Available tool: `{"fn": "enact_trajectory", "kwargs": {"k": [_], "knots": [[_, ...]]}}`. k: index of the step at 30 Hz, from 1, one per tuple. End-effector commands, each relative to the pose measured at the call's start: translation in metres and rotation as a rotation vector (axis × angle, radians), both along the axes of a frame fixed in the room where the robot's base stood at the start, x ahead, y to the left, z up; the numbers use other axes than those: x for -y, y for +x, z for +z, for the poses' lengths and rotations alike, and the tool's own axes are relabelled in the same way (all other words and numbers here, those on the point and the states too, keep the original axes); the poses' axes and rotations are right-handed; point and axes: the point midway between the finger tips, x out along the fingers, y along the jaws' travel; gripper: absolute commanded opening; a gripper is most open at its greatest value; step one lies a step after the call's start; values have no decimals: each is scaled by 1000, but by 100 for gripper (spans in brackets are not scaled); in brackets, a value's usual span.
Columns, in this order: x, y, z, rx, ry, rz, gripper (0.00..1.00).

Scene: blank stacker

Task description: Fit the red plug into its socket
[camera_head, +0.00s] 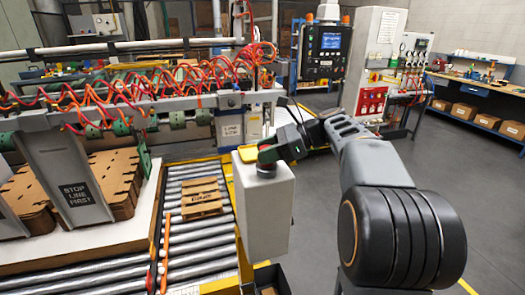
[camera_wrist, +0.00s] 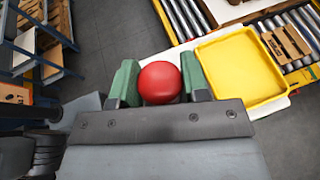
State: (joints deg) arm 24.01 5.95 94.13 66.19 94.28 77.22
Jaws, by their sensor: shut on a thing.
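The red plug (camera_wrist: 160,82) shows in the wrist view as a round red end between the two green fingers of my gripper (camera_wrist: 160,88). My gripper is shut on it. I cannot tell whether the plug touches the pedestal top. The plug's lower end is hidden. A red panel (camera_head: 372,101) is on the white cabinet at the back; I cannot make out which part is the plug's socket.
A yellow tray (camera_wrist: 238,66) lies beside the plug on the pedestal top. A roller conveyor (camera_head: 195,245) carrying a small wooden pallet (camera_head: 201,198) runs left of the pedestal. A control box with a screen (camera_head: 325,50) stands behind. The grey floor at right is clear.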

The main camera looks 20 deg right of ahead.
Motion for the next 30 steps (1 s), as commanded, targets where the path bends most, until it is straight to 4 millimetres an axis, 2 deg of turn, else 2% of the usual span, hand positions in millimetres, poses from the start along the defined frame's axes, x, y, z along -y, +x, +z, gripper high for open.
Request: {"fn": "enact_trajectory", "kwargs": {"k": [7,8,17,25,30], "knots": [[0,0,-4,0,0,0,17],[0,0,-4,0,0,0,43],[0,0,-4,0,0,0,71],[2,0,-3,0,0,-1,71],[19,-4,4,1,0,-4,71]]}}
